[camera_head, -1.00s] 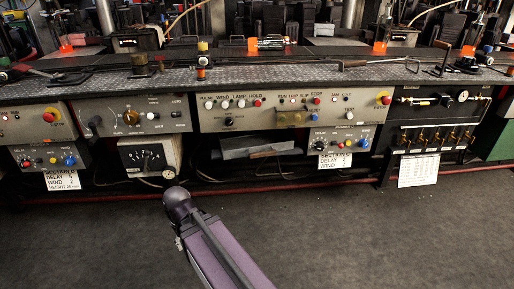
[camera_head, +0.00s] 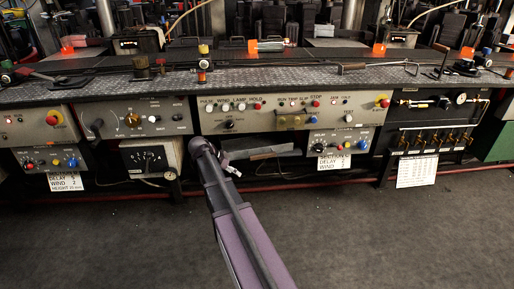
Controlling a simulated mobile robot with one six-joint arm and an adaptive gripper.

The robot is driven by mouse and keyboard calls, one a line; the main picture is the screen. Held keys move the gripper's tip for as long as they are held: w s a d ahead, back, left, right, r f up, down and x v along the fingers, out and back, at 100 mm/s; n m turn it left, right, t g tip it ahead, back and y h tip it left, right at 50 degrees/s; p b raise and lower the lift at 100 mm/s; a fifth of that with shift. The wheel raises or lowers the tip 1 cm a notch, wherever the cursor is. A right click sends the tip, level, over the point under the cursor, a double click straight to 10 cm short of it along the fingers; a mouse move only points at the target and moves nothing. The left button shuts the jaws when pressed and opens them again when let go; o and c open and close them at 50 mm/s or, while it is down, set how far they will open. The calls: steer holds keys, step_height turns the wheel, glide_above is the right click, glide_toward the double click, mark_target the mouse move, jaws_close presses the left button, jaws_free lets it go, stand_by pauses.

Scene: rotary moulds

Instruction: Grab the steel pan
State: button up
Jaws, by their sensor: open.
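I cannot make out a steel pan for sure in the head view. A flat grey metal piece (camera_head: 248,146) lies under the bench, partly behind my arm; I cannot tell what it is. My dark, rounded arm joint (camera_head: 200,146) stands in front of the control panels, with my purple arm link (camera_head: 240,240) running down to the bottom edge.
A long bench (camera_head: 300,79) with a textured metal top crosses the view. A rod with a wooden handle (camera_head: 352,67) and small fittings lie on it. Control panels (camera_head: 290,115) line its front, and brass valves (camera_head: 430,138) sit at right. The dark floor (camera_head: 400,235) in front is clear.

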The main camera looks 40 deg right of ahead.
mark_target(259, 155)
steer(key=w+d+r+m+h, duration=0.1)
steer(key=d+m, duration=0.1)
steer(key=d, duration=0.1)
steer(key=w+d+r+m+g, duration=0.1)
steer(key=d+r+m, duration=0.1)
steer(key=d, duration=0.2)
steer(key=w+d+r+m+h, duration=0.1)
steer(key=d+m, duration=0.1)
steer(key=d, duration=0.2)
steer(key=shift+w+r+g+h+p, duration=0.1)
steer(key=shift+r+g+h+p, duration=0.1)
steer(key=shift+g+h+p, duration=0.15)
steer(key=shift+b+x, duration=0.6)
steer(key=shift+x, duration=0.2)
steer(key=shift+d+f, duration=0.2)
steer(key=shift+f, duration=0.1)
steer(key=shift+s+d+f+b, duration=0.15)
steer(key=shift+d+f+b, duration=0.25)
steer(key=shift+f+b, duration=0.2)
steer(key=shift+s+d+f+b, duration=0.2)
steer(key=shift+d+f+b, duration=0.3)
steer(key=shift+b, duration=0.2)
steer(key=shift+b+x, duration=0.6)
steer(key=shift+x, duration=0.55)
